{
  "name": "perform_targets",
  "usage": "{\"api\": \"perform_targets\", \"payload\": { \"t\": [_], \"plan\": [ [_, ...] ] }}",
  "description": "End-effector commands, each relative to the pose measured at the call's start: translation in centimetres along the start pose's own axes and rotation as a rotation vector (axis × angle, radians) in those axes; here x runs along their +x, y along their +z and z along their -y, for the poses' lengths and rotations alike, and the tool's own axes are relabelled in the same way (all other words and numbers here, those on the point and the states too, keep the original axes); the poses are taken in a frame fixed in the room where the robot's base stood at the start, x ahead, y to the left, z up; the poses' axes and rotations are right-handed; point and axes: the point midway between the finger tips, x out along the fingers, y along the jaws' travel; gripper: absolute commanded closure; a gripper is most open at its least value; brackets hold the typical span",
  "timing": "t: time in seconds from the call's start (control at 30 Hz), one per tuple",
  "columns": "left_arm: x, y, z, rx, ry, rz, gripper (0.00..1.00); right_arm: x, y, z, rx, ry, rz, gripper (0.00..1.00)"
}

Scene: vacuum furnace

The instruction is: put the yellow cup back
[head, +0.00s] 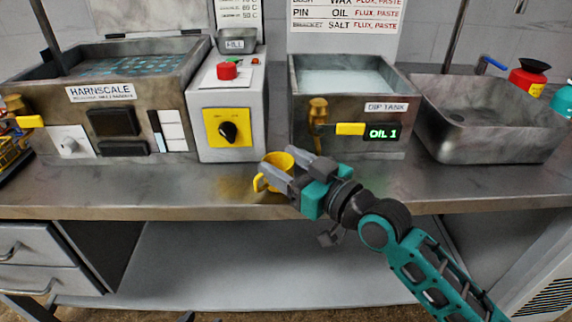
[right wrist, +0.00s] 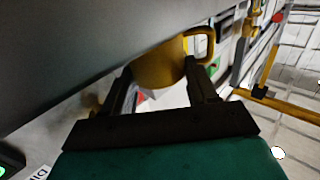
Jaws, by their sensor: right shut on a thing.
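The yellow cup (head: 277,168) is at the front of the steel bench, below the control box with the yellow dial plate. My right gripper (head: 279,170) reaches it from the lower right and is shut on it. In the right wrist view the cup (right wrist: 165,65) sits between the two dark fingers (right wrist: 165,88), with its handle to the right. In the head view the handle points left and down. I cannot tell whether the cup touches the bench top.
The dip tank (head: 350,135) stands behind my right gripper, with a sink (head: 490,140) to its right. The Harnscale tank (head: 100,125) and control box (head: 230,145) stand at left. The bench's front strip (head: 150,185) is clear.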

Motion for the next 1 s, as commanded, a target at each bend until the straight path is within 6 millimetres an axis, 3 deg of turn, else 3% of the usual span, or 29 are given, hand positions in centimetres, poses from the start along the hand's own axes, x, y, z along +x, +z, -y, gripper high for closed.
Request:
{"api": "perform_targets", "payload": {
  "t": [0.2, 0.23, 0.33, 0.67, 1.0],
  "plan": [
    [0.2, 0.2, 0.0, -0.001, 0.001, 0.0, 0.51, 0.0, 0.4, 0.0, 0.001, 0.0, 0.0, 0.81],
    [0.1, 0.2, 0.0, -0.001, 0.001, 0.0, 0.51, 0.0, 0.3, 0.0, 0.001, 0.0, 0.001, 0.4],
    [0.1, 0.1, 0.0, -0.001, 0.001, 0.001, 0.51, 0.0, 0.3, 0.0, 0.001, 0.0, 0.001, 0.31],
    [0.0, -0.1, 0.1, 0.0, -0.003, 0.0, 0.51, -0.3, -0.1, -0.1, 0.0, 0.001, 0.001, 0.31],
    [0.0, -0.1, 0.4, 0.0, -0.009, -0.001, 0.51, -6.5, 0.1, 0.0, -0.002, 0.0, 0.005, 0.31]
  ]
}}
